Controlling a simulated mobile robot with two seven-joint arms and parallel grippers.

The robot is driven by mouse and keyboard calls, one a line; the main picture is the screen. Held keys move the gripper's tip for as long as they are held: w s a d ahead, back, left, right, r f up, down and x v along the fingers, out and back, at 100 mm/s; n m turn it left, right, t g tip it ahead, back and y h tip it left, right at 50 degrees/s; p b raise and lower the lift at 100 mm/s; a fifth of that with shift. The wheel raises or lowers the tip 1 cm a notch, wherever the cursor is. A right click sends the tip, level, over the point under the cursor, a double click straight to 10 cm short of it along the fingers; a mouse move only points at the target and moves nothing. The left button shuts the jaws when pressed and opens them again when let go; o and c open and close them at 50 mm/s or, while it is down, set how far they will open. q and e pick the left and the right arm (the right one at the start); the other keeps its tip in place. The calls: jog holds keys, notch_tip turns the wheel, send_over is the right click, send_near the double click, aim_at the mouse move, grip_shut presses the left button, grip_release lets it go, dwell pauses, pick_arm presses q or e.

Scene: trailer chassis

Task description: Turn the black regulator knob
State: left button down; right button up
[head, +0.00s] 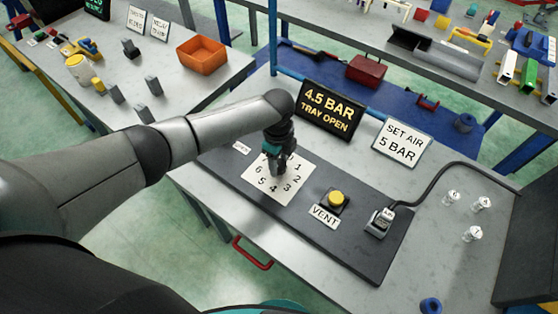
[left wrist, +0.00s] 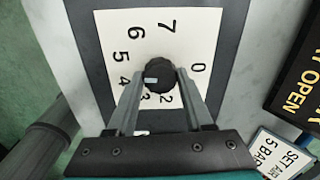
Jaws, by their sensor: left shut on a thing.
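The black regulator knob (left wrist: 159,73) sits at the middle of a white dial card (left wrist: 186,30) numbered around it. In the left wrist view its pale marker is on the side toward the 3 and 4. My left gripper (left wrist: 158,84) is shut on the knob from above, one finger on each side. In the head view my left gripper (head: 278,171) reaches down onto the dial card (head: 262,184) and hides most of the knob. A black display (head: 330,110) reads "4.5 BAR TRAY OPEN", and a white sign (head: 402,142) reads "SET AIR 5 BAR". My right gripper is not in view.
A yellow vent button (head: 337,198) with a "VENT" label stands right of the dial on the dark panel (head: 362,245). A fitting (head: 380,221) with a black hose is further right. Small clear-and-white pieces (head: 473,233) stand on the table.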

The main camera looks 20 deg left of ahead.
pick_arm(q)
jog(key=shift+m, duration=1.3)
jog(key=shift+c, duration=1.4)
grip_release()
jog(key=shift+r, duration=0.1)
notch_tip(320, 180, up, 15)
jog(key=shift+s+p, duration=0.15)
jog(key=shift+p, duration=0.25)
jog(key=shift+a, duration=0.1)
